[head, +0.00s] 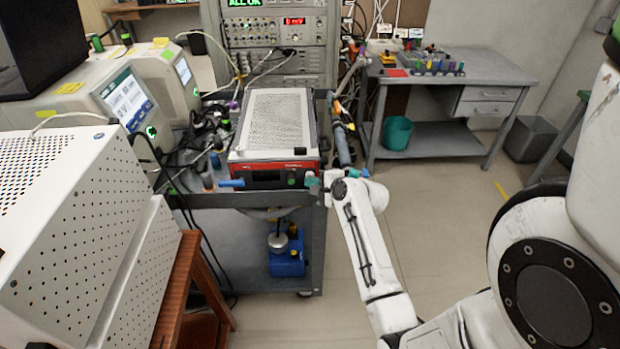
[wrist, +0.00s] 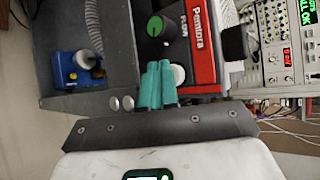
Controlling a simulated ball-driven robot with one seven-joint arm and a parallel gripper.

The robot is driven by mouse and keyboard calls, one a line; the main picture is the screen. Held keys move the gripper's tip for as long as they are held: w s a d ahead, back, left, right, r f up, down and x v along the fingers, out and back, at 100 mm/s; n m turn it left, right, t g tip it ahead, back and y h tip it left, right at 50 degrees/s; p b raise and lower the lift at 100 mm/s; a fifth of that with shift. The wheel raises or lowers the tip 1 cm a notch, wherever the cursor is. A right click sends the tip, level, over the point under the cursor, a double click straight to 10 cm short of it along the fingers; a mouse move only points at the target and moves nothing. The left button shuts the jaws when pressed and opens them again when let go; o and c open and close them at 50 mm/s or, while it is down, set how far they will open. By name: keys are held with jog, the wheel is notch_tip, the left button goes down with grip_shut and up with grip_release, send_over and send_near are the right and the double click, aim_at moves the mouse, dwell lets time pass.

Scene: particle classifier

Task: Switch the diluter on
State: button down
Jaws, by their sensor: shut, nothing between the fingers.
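A box with a grey perforated top and a red front (head: 275,166) stands on the cart. It may be the diluter; its label in the wrist view, on the red panel (wrist: 198,35), reads "Pembra Flow". A green-faced black knob (wrist: 155,27) and a white round part (wrist: 178,74) show on its front. My gripper (head: 313,183) is at the right end of this front. In the wrist view its teal fingers (wrist: 158,72) are together and empty, beside the white part and below the green knob. I cannot tell whether they touch the panel.
The cart (head: 250,200) carries cables left of the box and a blue device (head: 286,260) on its lower shelf. White perforated housings (head: 60,190) stand at left. A desk (head: 485,68) with a teal bin (head: 397,133) is at back right. The floor between is clear.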

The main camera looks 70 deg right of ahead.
jog(key=shift+w+d, duration=0.2)
jog(key=shift+d, duration=0.3)
dwell(0.5)
jog(key=shift+a, duration=0.15)
jog(key=shift+s+a+p, duration=0.3)
jog(key=shift+a+p, duration=0.1)
jog(key=shift+a, duration=0.15)
jog(key=shift+s+a+p, duration=0.25)
jog(key=shift+a+p, duration=0.1)
jog(key=shift+a, duration=0.15)
jog(key=shift+a, duration=0.1)
jog(key=a+p, duration=0.1)
jog(key=s+a+p, duration=0.1)
jog(key=a, duration=0.1)
jog(key=s+a, duration=0.1)
jog(key=shift+a+p, duration=0.25)
jog(key=shift+p, duration=0.15)
jog(key=shift+w, duration=0.1)
dwell(0.5)
